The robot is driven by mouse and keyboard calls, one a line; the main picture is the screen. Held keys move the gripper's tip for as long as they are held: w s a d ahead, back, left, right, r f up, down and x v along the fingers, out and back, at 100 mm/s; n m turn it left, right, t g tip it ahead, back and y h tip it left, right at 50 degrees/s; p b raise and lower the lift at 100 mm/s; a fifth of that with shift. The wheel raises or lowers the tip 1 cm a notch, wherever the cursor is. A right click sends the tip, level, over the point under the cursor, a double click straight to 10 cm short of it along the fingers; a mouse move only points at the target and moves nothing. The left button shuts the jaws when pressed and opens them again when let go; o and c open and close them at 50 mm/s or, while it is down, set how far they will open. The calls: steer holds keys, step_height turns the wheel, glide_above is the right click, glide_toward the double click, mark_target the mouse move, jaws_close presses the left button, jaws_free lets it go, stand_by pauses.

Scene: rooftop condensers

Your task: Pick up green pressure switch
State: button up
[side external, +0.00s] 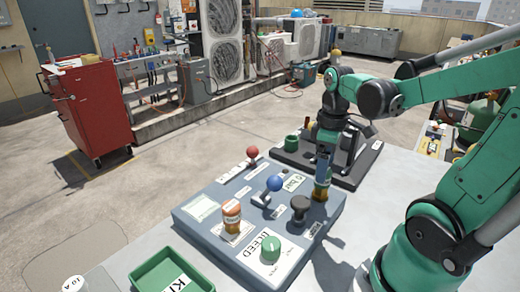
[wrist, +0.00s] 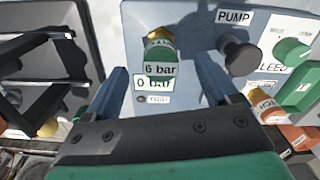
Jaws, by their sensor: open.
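The green pressure switch (wrist: 160,52) stands on the blue-grey panel. In the wrist view it has a gold part at its top and a "6 bar" label. My gripper (wrist: 157,80) is open, with one blue finger to each side of the switch and gaps between. In the side view my gripper (side external: 324,170) is over the panel's right back corner, and the fingers partly hide the switch (side external: 320,194). I cannot tell how far down the fingers reach.
The panel (side external: 205,240) also bears an orange labelled part (side external: 232,213), a black knob (side external: 299,205), a green knob (side external: 271,248), a blue-ball lever (side external: 274,184) and a red-ball lever (side external: 252,153). A green tray (side external: 140,282) is in front. A dark tray (side external: 290,160) lies behind.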

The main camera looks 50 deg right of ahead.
steer(key=shift+f, duration=2.05)
jaws_close()
